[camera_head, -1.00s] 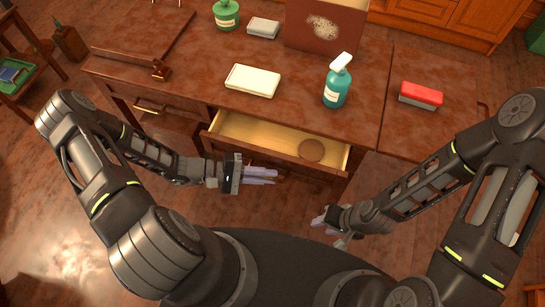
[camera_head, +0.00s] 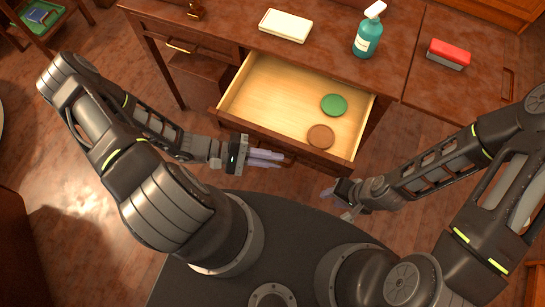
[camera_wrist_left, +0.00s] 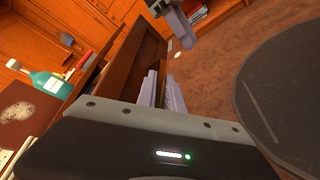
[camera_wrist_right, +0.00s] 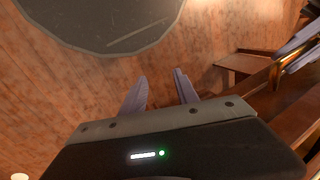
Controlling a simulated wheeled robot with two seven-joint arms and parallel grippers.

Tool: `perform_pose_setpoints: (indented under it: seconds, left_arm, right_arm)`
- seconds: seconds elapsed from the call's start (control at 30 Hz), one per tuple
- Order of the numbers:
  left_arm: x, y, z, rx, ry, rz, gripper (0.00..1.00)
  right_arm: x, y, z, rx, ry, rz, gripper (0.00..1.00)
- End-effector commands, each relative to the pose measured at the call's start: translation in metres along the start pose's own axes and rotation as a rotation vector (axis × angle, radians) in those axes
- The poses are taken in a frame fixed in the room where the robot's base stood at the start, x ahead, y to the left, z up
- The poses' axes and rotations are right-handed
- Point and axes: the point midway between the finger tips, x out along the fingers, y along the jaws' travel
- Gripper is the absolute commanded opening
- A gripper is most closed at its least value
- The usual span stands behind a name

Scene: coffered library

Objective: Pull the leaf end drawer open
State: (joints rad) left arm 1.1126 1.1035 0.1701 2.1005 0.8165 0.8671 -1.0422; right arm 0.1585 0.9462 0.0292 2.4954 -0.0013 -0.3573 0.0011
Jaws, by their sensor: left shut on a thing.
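The desk's wooden drawer (camera_head: 262,88), on the side toward the right-hand leaf (camera_head: 484,48), is pulled well out, its pale inside showing. A green disc (camera_head: 334,105) and a brown disc (camera_head: 321,136) lie in it, toward its right side. My left gripper (camera_head: 280,158) is at the middle of the drawer front, shut on its handle; the fingers mostly hide the handle. The left wrist view shows its fingers (camera_wrist_left: 162,92) against the drawer front (camera_wrist_left: 144,62). My right gripper (camera_head: 328,193) is empty, below the drawer's right corner; its fingers are apart in the right wrist view (camera_wrist_right: 160,92).
On the desktop stand a white box-like item (camera_head: 286,25), a teal spray bottle (camera_head: 367,36) and, on the leaf, a red-topped block (camera_head: 448,54). Bare floor lies around the desk.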

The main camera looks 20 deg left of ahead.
Motion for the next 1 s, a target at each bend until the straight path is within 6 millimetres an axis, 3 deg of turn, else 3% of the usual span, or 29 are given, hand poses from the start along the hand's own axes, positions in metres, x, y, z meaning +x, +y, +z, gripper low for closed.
perform_pose_setpoints:
  seconds: [0.1, 0.13, 0.23, 0.57, 0.73, 1.0]
  left_arm:
    - [0.000, 0.000, 0.000, 0.000, 0.001, 0.000, 0.00]
    - [0.000, 0.000, -0.001, 0.000, 0.001, 0.000, 0.12]
    - [0.000, 0.000, 0.000, 0.000, 0.001, 0.000, 0.21]
    - [-0.003, 0.000, -0.001, 0.000, 0.002, -0.001, 0.21]
    - [-0.020, -0.001, -0.002, 0.001, 0.004, -0.002, 0.21]
    - [-0.065, -0.001, -0.002, 0.001, 0.004, -0.002, 0.21]
  right_arm:
    - [0.000, 0.000, 0.000, 0.000, 0.000, 0.000, 0.36]
    - [0.000, 0.000, 0.000, 0.000, 0.000, 0.000, 0.36]
    - [0.000, 0.000, 0.000, 0.000, 0.000, 0.000, 0.36]
    - [0.001, 0.000, 0.000, 0.000, 0.000, 0.000, 0.36]
    - [0.003, 0.001, 0.000, 0.000, 0.000, 0.000, 0.36]
    - [0.009, 0.004, 0.000, 0.000, 0.000, 0.000, 0.36]
